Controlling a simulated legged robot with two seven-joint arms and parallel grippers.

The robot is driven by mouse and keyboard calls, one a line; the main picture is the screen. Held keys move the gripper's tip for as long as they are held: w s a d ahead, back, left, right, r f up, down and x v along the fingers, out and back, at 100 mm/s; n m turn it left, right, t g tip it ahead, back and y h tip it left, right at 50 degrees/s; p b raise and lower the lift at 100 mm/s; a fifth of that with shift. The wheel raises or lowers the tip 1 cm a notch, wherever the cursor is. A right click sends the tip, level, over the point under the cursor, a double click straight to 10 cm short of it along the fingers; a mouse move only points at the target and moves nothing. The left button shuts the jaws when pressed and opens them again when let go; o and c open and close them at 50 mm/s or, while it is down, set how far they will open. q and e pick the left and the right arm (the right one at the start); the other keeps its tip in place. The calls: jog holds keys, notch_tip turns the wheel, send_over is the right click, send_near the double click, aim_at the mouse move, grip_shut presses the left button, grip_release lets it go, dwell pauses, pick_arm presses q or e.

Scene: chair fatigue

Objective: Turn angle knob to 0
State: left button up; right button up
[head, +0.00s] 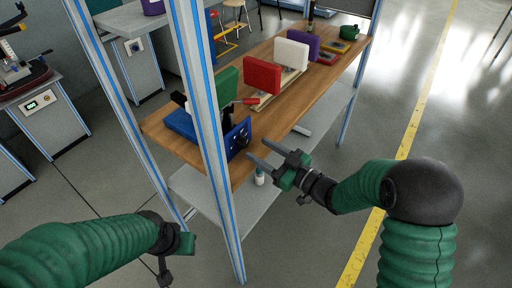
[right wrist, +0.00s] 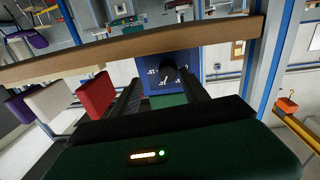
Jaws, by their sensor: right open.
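A blue control panel (head: 238,138) stands upright at the near end of the wooden bench. In the right wrist view the panel (right wrist: 153,88) carries white markings, and a dark round knob (right wrist: 168,72) shows between my fingertips. The markings are too small to read, so I cannot tell the knob's angle. My right gripper (head: 257,150) is open and points at the panel's face; the fingers appear to be just short of it. Its fingers also show in the right wrist view (right wrist: 164,86). My left gripper (head: 172,246) hangs low at the left, away from the panel, its jaws unclear.
The wooden bench (head: 275,98) bears green, red (head: 262,77), white (head: 291,54) and purple blocks in a row. A blue-striped post (head: 203,100) stands just left of the panel. A small white bottle (head: 259,177) is on the lower shelf. Floor at right is clear.

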aim_at(246, 146)
jog(key=a, duration=0.1)
jog(key=w+a, duration=0.1)
jog(key=a, duration=0.2)
jog(key=shift+w+a+r, duration=0.1)
jog(key=shift+w+a, duration=0.15)
jog(key=shift+a, duration=0.15)
jog(key=shift+s+r, duration=0.1)
jog(key=shift+s, duration=0.05)
jog(key=shift+w+d, duration=0.25)
jog(key=shift+d, duration=0.15)
jog(key=shift+c, duration=0.7)
jog(key=shift+w+d+f, duration=0.1)
jog(key=shift+d+f, duration=0.1)
jog(key=shift+c, duration=2.3)
pick_arm(q)
jog(key=shift+s+a+f, duration=0.1)
jog(key=shift+a+f, duration=0.1)
jog(key=shift+a, duration=0.75)
pick_arm(e)
jog(key=shift+a+r, duration=0.15)
jog(key=shift+r, duration=0.05)
grip_shut()
